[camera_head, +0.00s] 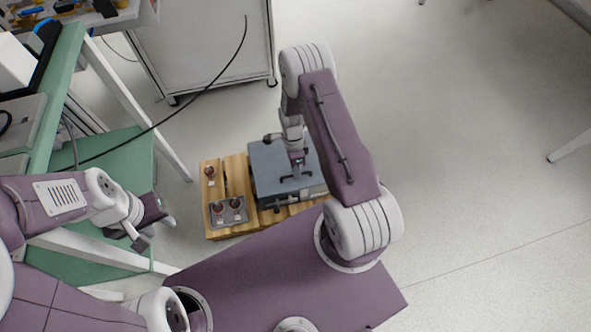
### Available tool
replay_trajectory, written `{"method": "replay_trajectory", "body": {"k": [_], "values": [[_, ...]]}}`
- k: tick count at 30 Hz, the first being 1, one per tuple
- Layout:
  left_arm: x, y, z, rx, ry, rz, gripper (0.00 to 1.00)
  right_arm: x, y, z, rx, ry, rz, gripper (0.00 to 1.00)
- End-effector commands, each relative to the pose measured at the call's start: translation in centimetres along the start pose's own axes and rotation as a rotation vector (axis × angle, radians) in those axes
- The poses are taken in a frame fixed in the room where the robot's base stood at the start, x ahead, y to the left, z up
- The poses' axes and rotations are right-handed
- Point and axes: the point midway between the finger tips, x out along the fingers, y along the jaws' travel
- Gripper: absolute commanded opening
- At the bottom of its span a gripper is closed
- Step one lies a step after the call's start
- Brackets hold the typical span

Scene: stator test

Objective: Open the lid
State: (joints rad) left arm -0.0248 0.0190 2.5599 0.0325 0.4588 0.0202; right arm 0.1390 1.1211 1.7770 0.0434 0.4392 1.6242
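A grey box with a flat lid (266,164) sits on a wooden board; the lid looks closed. My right arm reaches over it from the right. My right gripper (297,174) points down at the lid's upper face, by a dark handle-like part. Whether its fingers touch or hold that part is too small to tell. My arm hides the box's right side. My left gripper (155,231) is open and empty, left of the board and well apart from the box.
The wooden board (240,170) also carries a small grey tray (229,223) with several copper-coloured stators and another stator (211,174) behind it. A green shelf unit (117,166) stands close on the left. A white cabinet (205,50) stands behind. The floor to the right is clear.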

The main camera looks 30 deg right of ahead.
Motion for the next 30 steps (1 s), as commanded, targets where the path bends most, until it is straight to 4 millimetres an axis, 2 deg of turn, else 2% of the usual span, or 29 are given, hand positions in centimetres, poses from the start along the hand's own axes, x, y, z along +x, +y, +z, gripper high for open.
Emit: {"method": "replay_trajectory", "body": {"k": [1,2,30], "values": [[0.0,0.0,0.0,0.0,0.0,0.0,0.36,-0.01,0.0,0.0,0.0,0.0,0.0,0.06],[0.0,0.0,0.0,0.0,0.0,0.0,0.36,-0.02,-0.01,0.0,0.0,0.0,0.0,0.0],[0.0,0.0,0.0,0.0,0.0,0.0,0.36,-0.04,-0.03,0.0,0.0,0.0,-0.001,0.0]]}}
